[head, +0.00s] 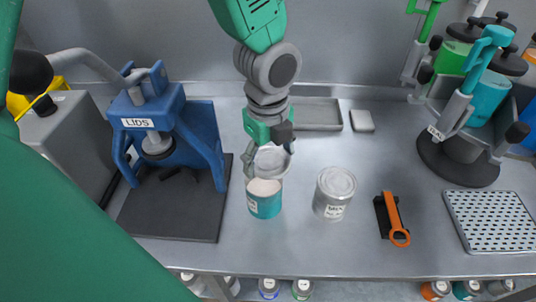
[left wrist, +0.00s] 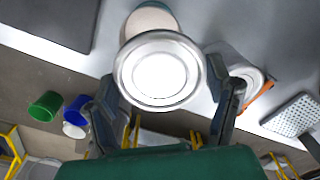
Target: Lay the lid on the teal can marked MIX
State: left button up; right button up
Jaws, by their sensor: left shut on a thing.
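The teal can (head: 264,205) stands upright and open on the steel bench, with pale contents at its top and a white label too small to read. My left gripper (head: 270,157) is shut on a round silver lid (head: 273,163). It holds the lid above and just behind the can, tilted in the head view. In the left wrist view the lid (left wrist: 160,72) sits between the two fingers and hides part of the can (left wrist: 150,20). The lid looks apart from the can. My right gripper is not in view.
A silver lidded can (head: 333,198) stands right of the teal can. A blue press marked LIDS (head: 150,125) stands left on a dark mat. An orange-handled tool (head: 394,218), a perforated tray (head: 490,221) and a rack with green and teal containers (head: 487,95) are further right.

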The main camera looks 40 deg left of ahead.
pick_arm(q)
jog(key=shift+s+a+f+b, duration=0.1)
jog(key=shift+s+f+b, duration=0.05)
jog(key=shift+f+b, duration=0.3)
jog(key=shift+s+a+f+b, duration=0.1)
jog(key=shift+f+b, duration=0.3)
jog(key=shift+f, duration=0.05)
jog(key=a+f, duration=0.1)
jog(key=a+f+b, duration=0.1)
jog(key=shift+w+f+b, duration=0.1)
jog(key=shift+f+b, duration=0.2)
jog(key=shift+f, duration=0.05)
jog(key=shift+d+f+b, duration=0.15)
jog(key=shift+d+f, duration=0.05)
jog(key=shift+d, duration=0.35)
jog(key=shift+d+f+b, duration=0.15)
jog(key=shift+d+f, duration=0.05)
jog(key=shift+d, duration=0.3)
jog(key=shift+a+f+p, duration=0.25)
jog(key=shift+a+p, duration=0.3)
jog(key=shift+p, duration=0.4)
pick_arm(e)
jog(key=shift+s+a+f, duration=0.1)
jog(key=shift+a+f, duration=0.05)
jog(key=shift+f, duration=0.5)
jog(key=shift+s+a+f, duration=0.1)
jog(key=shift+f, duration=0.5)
